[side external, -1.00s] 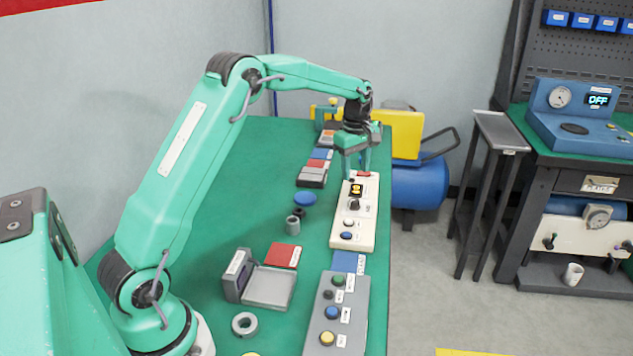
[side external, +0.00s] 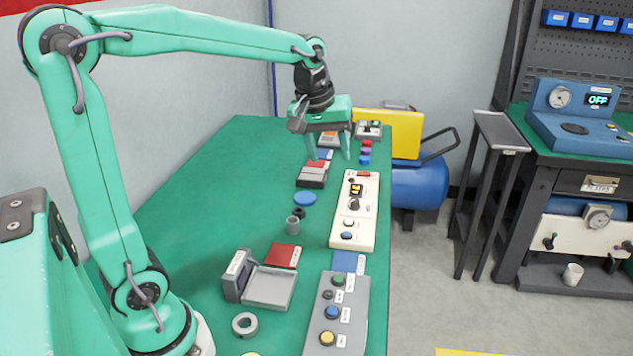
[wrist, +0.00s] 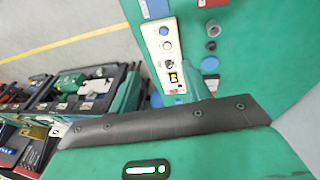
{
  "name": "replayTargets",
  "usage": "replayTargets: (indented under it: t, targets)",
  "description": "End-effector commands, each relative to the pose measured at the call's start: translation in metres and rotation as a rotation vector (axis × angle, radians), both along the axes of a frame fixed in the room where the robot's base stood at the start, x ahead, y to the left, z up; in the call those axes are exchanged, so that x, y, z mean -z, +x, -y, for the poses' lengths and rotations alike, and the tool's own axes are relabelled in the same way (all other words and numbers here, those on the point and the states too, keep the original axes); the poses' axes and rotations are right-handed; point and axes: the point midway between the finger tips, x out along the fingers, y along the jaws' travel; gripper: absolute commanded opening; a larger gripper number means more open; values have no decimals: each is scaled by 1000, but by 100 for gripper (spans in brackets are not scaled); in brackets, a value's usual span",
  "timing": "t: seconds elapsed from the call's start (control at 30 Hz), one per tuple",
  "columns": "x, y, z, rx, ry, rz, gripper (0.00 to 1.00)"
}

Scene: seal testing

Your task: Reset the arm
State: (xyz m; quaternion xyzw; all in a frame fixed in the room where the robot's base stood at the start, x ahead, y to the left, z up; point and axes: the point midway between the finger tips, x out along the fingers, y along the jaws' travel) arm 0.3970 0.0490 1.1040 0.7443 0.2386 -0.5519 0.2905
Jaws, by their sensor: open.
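My gripper (side external: 328,155) is open and empty in the side external view. It hangs from the raised arm above the far part of the green bench, with its fingers pointing down and spread apart. A white control box (side external: 354,211) with a dial, buttons and a small lit display lies just nearer than the gripper, apart from it. In the wrist view this white box (wrist: 176,52) shows beyond the dark edge of my gripper's body. One green finger shows beside the box there.
A grey button box (side external: 336,312) lies at the near bench edge. A grey tray (side external: 270,287), red pad (side external: 284,256), grey ring (side external: 245,324) and blue disc (side external: 305,199) lie on the bench. A yellow block (side external: 402,134) stands behind. The left bench middle is clear.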

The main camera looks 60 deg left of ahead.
Motion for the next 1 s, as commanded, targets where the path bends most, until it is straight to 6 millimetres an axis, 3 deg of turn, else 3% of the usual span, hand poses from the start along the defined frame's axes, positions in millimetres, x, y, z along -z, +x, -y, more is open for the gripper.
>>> replayTargets:
  t: [0.33,0.7,1.0]
  targets:
    - [-8,-70,25,277,84,74,48]
    - [7,-138,42,563,191,147,48]
    - [23,-169,49,711,253,184,48]
